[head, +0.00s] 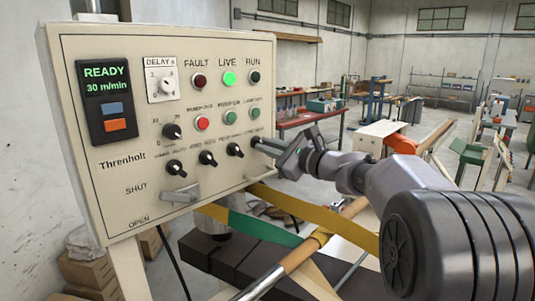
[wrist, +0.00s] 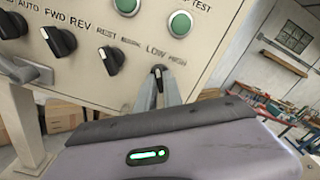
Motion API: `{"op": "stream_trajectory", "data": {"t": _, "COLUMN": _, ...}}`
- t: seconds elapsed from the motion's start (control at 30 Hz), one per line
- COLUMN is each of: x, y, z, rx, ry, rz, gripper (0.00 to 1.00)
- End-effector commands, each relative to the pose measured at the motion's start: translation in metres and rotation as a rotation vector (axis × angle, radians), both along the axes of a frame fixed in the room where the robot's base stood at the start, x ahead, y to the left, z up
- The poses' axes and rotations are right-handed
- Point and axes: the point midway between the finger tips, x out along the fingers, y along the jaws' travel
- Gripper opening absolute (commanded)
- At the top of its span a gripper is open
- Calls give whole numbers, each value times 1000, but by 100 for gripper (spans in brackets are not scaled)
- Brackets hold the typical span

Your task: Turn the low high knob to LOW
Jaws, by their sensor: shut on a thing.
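The low high knob (wrist: 158,71) is a small black knob under the LOW HIGH lettering, at the right end of the lower knob row in the wrist view. My gripper (wrist: 159,86) has its two grey fingers closed around it, one on each side. Only the top of the knob shows between the fingers, and I cannot tell for certain which way it points. In the head view my gripper (head: 257,144) reaches the panel's lower right edge from the right, and the knob is hidden behind it.
The cream control panel (head: 75,185) has a READY display, lamps and buttons. The black RGST knob (wrist: 111,60) is close on the left of my gripper in the wrist view. A silver SHUT/OPEN handle (head: 180,193) is at lower left. Yellow and green bands (head: 265,234) run below.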

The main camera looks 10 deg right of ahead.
Motion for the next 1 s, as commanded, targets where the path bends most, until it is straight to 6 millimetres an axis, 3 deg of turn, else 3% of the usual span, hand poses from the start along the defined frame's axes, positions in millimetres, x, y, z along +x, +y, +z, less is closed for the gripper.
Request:
{"op": "stream_trajectory", "data": {"t": 0.57, "x": 0, "y": 0, "z": 0, "rx": -27, "ry": -16, "rz": 0, "gripper": 0}}
{"op": "stream_trajectory", "data": {"t": 0.6, "x": 0, "y": 0, "z": 0, "rx": -27, "ry": -16, "rz": 0, "gripper": 15}}
{"op": "stream_trajectory", "data": {"t": 0.7, "x": 0, "y": 0, "z": 0, "rx": -26, "ry": -17, "rz": -1, "gripper": 33}}
{"op": "stream_trajectory", "data": {"t": 1.0, "x": -1, "y": -1, "z": 0, "rx": -24, "ry": -16, "rz": 0, "gripper": 33}}
